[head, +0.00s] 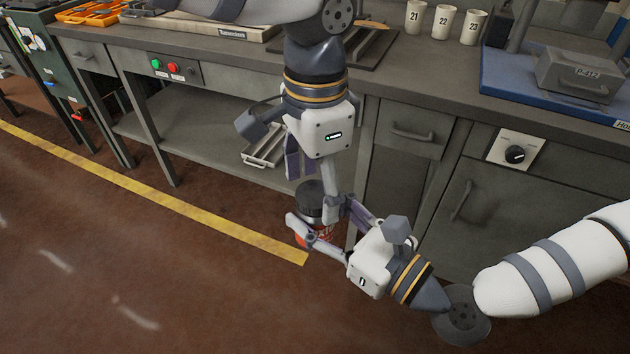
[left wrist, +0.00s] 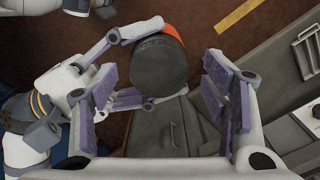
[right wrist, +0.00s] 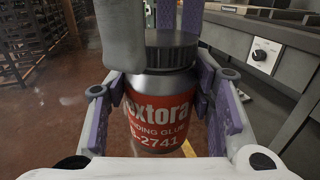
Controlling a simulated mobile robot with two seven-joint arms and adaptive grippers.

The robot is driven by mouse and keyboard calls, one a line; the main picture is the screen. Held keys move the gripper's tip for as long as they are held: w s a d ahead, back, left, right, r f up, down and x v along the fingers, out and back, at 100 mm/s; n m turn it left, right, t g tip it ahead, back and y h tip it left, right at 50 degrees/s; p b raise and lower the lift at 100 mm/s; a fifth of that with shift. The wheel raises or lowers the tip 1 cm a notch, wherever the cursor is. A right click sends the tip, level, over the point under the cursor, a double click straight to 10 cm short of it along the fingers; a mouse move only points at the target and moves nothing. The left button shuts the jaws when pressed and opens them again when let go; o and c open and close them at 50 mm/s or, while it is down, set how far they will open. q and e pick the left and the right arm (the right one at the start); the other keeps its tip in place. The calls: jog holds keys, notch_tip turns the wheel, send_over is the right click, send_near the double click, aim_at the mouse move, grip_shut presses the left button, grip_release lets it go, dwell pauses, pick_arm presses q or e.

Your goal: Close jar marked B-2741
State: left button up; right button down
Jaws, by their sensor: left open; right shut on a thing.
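The jar (right wrist: 160,120) is silver with a red label reading "-2741", its first characters hidden. It stands upright between the fingers of my right gripper (right wrist: 163,102), which is shut on its sides and holds it above the floor. A black ribbed lid (right wrist: 172,50) sits on top of the jar; I cannot tell how tight it is. In the head view the lid (head: 311,192) is just below my left gripper (head: 311,178). My left gripper points down and is open, its fingers on either side of the lid (left wrist: 158,62) and apart from it in the left wrist view.
The grey workbench (head: 225,70) runs behind the grippers, with drawers and a knob panel (head: 513,152). Numbered white cups (head: 443,22) and a blue mat (head: 520,88) are on top. A metal tray (head: 264,146) lies on the lower shelf. The floor in front is clear.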

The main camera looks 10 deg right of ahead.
pick_arm(q)
notch_tip(320, 180, up, 12)
dwell(0.5)
